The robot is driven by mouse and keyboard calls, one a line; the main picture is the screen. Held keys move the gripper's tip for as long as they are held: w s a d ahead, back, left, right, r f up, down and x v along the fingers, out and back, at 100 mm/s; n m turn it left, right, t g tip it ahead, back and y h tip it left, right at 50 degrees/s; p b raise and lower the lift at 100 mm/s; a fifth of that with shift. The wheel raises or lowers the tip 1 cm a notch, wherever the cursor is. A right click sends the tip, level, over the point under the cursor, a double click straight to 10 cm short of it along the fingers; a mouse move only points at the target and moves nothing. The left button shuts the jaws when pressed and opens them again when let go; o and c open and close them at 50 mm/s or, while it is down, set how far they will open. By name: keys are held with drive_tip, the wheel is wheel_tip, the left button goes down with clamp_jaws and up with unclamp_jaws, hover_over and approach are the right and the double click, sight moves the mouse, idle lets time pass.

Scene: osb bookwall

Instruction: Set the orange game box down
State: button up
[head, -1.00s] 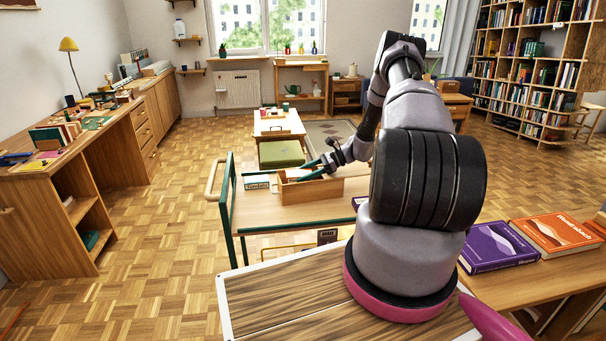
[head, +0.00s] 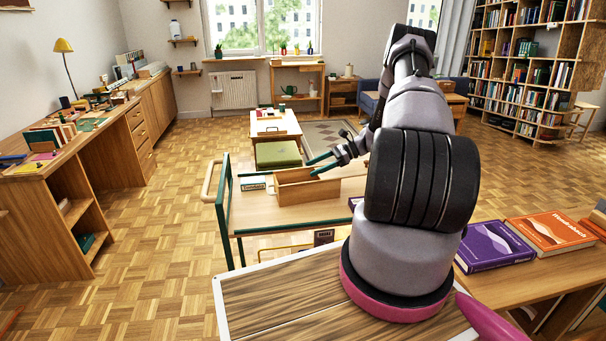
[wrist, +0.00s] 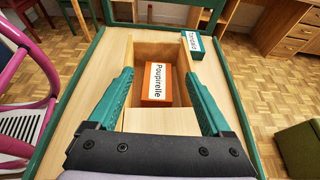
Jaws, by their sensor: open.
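The orange game box (wrist: 155,84), with a white label reading "Poupirelle", lies inside an open wooden crate (wrist: 125,118) in the wrist view. The crate stands on the green-framed cart and also shows in the head view (head: 310,191), where its walls hide the game box. My gripper (wrist: 158,76) is open, its two teal fingers spread on either side above the box, with clear gaps and no visible contact. In the head view my gripper (head: 318,164) is over the crate.
A small teal-and-white box (wrist: 193,43) lies on the cart beside the crate. The cart's green rail (head: 224,210) rises at its left end.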

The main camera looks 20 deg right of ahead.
drive_tip(key=v, duration=0.5)
drive_tip(key=shift+d+r, duration=0.25)
drive_tip(key=shift+r, duration=0.05)
drive_tip(key=s+a+r+n+g+h, duration=0.1)
drive_tip(key=s+a+r+n+h, duration=0.2)
drive_tip(key=r, duration=0.6)
drive_tip(key=s+a+r+n+h, duration=0.25)
drive_tip(key=a+r, duration=0.35)
drive_tip(key=r, duration=0.4)
drive_tip(key=s+a+r+n+g+h, duration=0.1)
drive_tip(key=s+a+r+n+h, duration=0.2)
drive_tip(key=r, duration=0.6)
drive_tip(key=s+a+r+n+t+h, duration=0.1)
drive_tip(key=s+a+r+n+t, duration=0.1)
drive_tip(key=s+r, duration=0.2)
drive_tip(key=s+a+r+n+t, duration=0.2)
drive_tip(key=s+a+r+n, duration=0.1)
drive_tip(key=s, duration=0.8)
drive_tip(key=s+a+r+n+t+h, duration=0.1)
drive_tip(key=s+a+r+n+t, duration=0.1)
drive_tip(key=s+r, duration=0.3)
drive_tip(key=s, duration=0.3)
drive_tip(key=shift+a+r+n+t+h, duration=0.2)
drive_tip(key=shift+a+n+t+h, duration=0.1)
drive_tip(key=shift+a+n+h, duration=0.1)
